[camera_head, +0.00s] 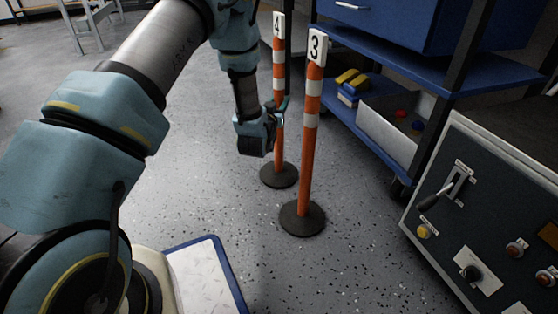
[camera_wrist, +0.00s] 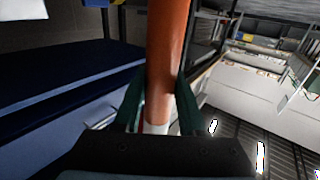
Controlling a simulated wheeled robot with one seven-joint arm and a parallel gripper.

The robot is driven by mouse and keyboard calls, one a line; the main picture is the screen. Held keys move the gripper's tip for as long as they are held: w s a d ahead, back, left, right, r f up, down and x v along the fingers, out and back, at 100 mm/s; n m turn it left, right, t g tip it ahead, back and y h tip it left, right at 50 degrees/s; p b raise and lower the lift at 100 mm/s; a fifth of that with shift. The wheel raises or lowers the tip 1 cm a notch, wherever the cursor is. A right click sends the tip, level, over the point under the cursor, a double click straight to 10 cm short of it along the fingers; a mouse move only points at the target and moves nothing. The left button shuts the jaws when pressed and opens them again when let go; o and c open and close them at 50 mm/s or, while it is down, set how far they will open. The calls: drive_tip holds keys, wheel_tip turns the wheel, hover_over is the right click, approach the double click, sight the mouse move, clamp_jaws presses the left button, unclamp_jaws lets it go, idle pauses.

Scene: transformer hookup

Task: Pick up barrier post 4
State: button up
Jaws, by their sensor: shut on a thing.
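Barrier post 4 (camera_head: 279,72) is an orange post with white bands, a white plate marked 4 on top and a round dark base (camera_head: 279,175) on the floor. It stands upright, behind and left of post 3. My gripper (camera_head: 279,112) is at about the middle of its height. In the wrist view the two dark green fingers (camera_wrist: 158,108) are shut on the orange post (camera_wrist: 168,50), one on each side. Barrier post 3 (camera_head: 311,110) is a like post with a plate marked 3, standing nearer on its own dark base (camera_head: 302,217).
A blue shelf unit (camera_head: 440,70) stands at the right with a grey bin (camera_head: 388,128) and yellow-blue items (camera_head: 352,82). A control cabinet (camera_head: 480,215) with a lever is at the right front. A blue-edged white tray (camera_head: 203,275) is at the lower left.

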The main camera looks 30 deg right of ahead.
clamp_jaws()
idle(0.8)
drive_tip(key=shift+r, duration=0.1)
